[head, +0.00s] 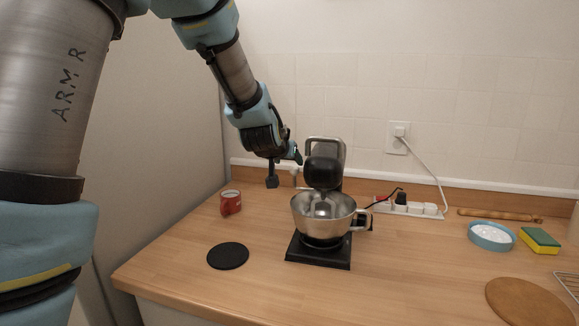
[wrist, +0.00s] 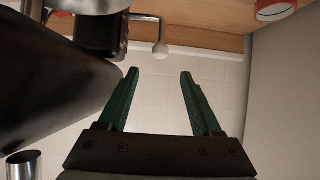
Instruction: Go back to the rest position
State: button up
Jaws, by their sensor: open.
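My gripper (head: 298,156) is up beside the head of a black stand mixer (head: 322,172), on its left side in the head view. In the wrist view my gripper (wrist: 161,74) shows two green fingers spread apart with nothing between them. The mixer's dark body (wrist: 45,75) fills the left of that view, close to the fingers. A lever with a white knob (wrist: 161,51) shows just beyond the fingertips; I cannot tell whether they touch it. The mixer's metal bowl (head: 322,214) sits under its head.
A power strip (head: 407,209), rolling pin (head: 500,215), blue-rimmed dish (head: 491,237), sponge (head: 540,240) and round board (head: 528,303) are to the right. A tall pale panel (head: 165,130) stands left.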

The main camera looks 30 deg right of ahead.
dwell(0.5)
jog(key=s+a+f+n+g+y, duration=0.15)
jog(key=a+f, duration=0.25)
jog(key=a, duration=0.8)
jog(key=s+a+f+n+g+y, duration=0.1)
jog(key=a+f+n+g+y, duration=0.15)
jog(key=a, duration=1.05)
jog(key=s+a+f+n+g+y, duration=0.1)
jog(key=s+a+f, duration=0.1)
jog(key=s+a, duration=0.4)
jog(key=s+a+f+n+g+y, duration=0.1)
jog(key=s+a+f+g+y, duration=0.1)
jog(key=s+a, duration=0.4)
jog(key=a, duration=0.3)
jog(key=shift+f+n, duration=0.35)
jog(key=shift+n, duration=0.05)
jog(key=shift+c, duration=0.3)
